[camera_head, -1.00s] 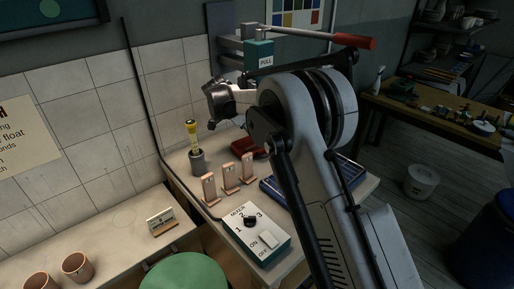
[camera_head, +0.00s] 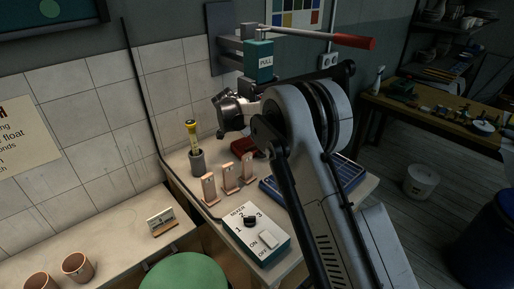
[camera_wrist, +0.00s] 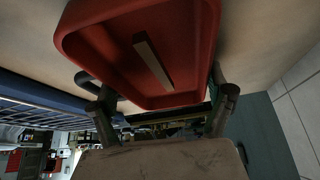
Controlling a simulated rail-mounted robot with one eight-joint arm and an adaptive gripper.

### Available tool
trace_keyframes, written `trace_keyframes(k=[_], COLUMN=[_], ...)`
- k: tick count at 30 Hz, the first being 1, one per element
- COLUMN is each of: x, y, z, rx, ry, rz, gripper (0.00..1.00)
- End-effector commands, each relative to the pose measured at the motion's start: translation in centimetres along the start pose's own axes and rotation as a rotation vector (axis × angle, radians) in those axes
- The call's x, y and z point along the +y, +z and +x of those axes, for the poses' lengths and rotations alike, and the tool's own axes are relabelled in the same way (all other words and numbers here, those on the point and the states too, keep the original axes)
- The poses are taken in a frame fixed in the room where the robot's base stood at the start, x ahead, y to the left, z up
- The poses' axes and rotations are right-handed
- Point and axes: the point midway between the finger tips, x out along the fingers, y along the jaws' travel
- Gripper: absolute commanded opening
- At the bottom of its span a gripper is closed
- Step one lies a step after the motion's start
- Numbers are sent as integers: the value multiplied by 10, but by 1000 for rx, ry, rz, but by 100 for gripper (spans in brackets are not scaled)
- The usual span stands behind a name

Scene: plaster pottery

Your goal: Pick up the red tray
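The red tray (camera_wrist: 185,85) fills the upper middle of the wrist view, with a thin greyish-brown bar (camera_wrist: 153,60) lying in it. In the head view the tray (camera_head: 243,144) shows as a small red patch at the back of the worktop, partly behind my arm. My gripper (camera_wrist: 163,104) is open in the wrist view. Its two fingers stand wide apart, one near each corner of the tray's lower edge. I cannot tell whether they touch the tray. In the head view my wrist hangs above and beside the tray; its fingertips are hidden.
A blue tray (camera_head: 350,171) lies to the right of the red tray. Several small pinkish stands (camera_head: 229,178), a grey cup (camera_head: 197,163) with a yellow tool, and a mixer switch box (camera_head: 256,235) occupy the worktop. A red-handled lever (camera_head: 340,41) juts out above my arm.

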Motion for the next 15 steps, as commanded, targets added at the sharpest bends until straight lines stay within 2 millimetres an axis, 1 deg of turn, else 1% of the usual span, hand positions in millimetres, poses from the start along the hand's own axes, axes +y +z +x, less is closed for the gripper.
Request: trace_keyframes(k=[1,2,3,11,15], x=[0,0,0,0,0], y=[0,0,0,-1,-5], z=[0,0,0,-2,-8], rx=[0,0,0,0,0], ry=[0,0,0,0,0], rz=[0,0,0,0,0], gripper=[60,56,55,54,54])
